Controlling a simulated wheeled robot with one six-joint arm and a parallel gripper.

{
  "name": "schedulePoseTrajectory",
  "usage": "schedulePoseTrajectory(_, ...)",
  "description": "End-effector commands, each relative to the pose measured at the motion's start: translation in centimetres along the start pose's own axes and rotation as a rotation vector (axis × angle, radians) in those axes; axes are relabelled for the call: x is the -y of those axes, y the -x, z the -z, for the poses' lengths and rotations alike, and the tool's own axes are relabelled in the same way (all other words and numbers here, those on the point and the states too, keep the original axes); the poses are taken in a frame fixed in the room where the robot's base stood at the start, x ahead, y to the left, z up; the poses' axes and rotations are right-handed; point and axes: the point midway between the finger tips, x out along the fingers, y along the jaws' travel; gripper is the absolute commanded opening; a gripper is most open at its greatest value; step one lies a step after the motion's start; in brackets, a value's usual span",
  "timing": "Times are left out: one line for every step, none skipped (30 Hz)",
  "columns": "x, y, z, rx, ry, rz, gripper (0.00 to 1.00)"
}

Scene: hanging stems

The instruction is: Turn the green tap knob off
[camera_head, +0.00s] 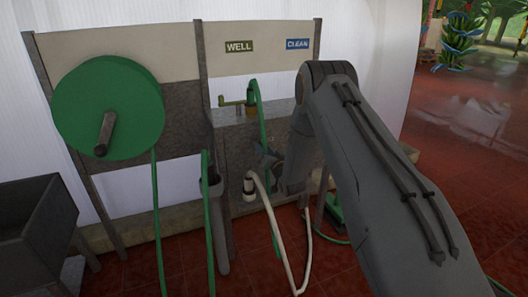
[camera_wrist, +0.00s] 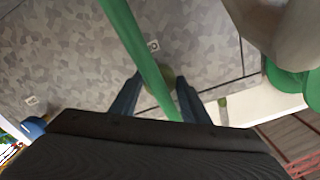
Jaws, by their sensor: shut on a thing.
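In the wrist view my gripper (camera_wrist: 158,80) has its two dark fingers on either side of a round olive-green knob (camera_wrist: 169,77) near a grey speckled panel. It is shut on this knob, which is partly hidden by a green hose (camera_wrist: 137,45). The hose runs down across the view, between the fingers. In the head view my gripper (camera_head: 266,158) is small, low on the grey stand and partly covered by the hose (camera_head: 262,115) and my arm. The knob cannot be made out there.
A large green reel (camera_head: 108,105) hangs at left, with hoses below. A white hose (camera_head: 273,220) loops beside the stand. Signs read WELL (camera_head: 239,46) and CLEAN (camera_head: 297,44). A dark grey trough (camera_head: 38,225) stands at far left. Open red tile floor lies at right.

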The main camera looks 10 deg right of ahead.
Motion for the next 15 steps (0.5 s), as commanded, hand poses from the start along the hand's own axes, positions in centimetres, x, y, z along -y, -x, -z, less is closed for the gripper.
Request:
schedulePoseTrajectory(-0.03, -0.04, -0.04, -0.001, -0.044, 0.0, 0.19)
schedulePoseTrajectory(-0.02, -0.03, -0.04, -0.001, -0.073, 0.0, 0.19)
schedulePoseTrajectory(-0.02, -0.03, -0.05, -0.001, -0.111, 0.0, 0.19)
schedulePoseTrajectory(-0.01, -0.03, -0.06, 0.0, -0.139, 0.0, 0.19)
schedulePoseTrajectory(-0.01, -0.02, -0.06, 0.0, -0.168, 0.0, 0.19)
schedulePoseTrajectory(0.0, -0.02, -0.05, 0.0, -0.206, 0.0, 0.19)
schedulePoseTrajectory(0.01, -0.01, -0.05, 0.0, -0.234, 0.0, 0.19)
schedulePoseTrajectory(0.02, -0.01, -0.04, 0.0, -0.263, 0.0, 0.19)
schedulePoseTrajectory(0.04, -0.01, -0.03, 0.0, -0.301, 0.0, 0.19)
schedulePoseTrajectory(0.05, -0.01, -0.02, 0.0, -0.329, 0.0, 0.19)
schedulePoseTrajectory(0.06, -0.01, -0.01, 0.0, -0.358, 0.0, 0.19)
schedulePoseTrajectory(0.07, -0.02, 0.0, 0.0, -0.396, 0.0, 0.19)
schedulePoseTrajectory(0.07, -0.02, 0.0, 0.0, -0.424, 0.0, 0.19)
schedulePoseTrajectory(0.08, -0.02, 0.01, -0.001, -0.453, 0.0, 0.19)
schedulePoseTrajectory(0.09, -0.02, 0.01, -0.001, -0.491, 0.0, 0.19)
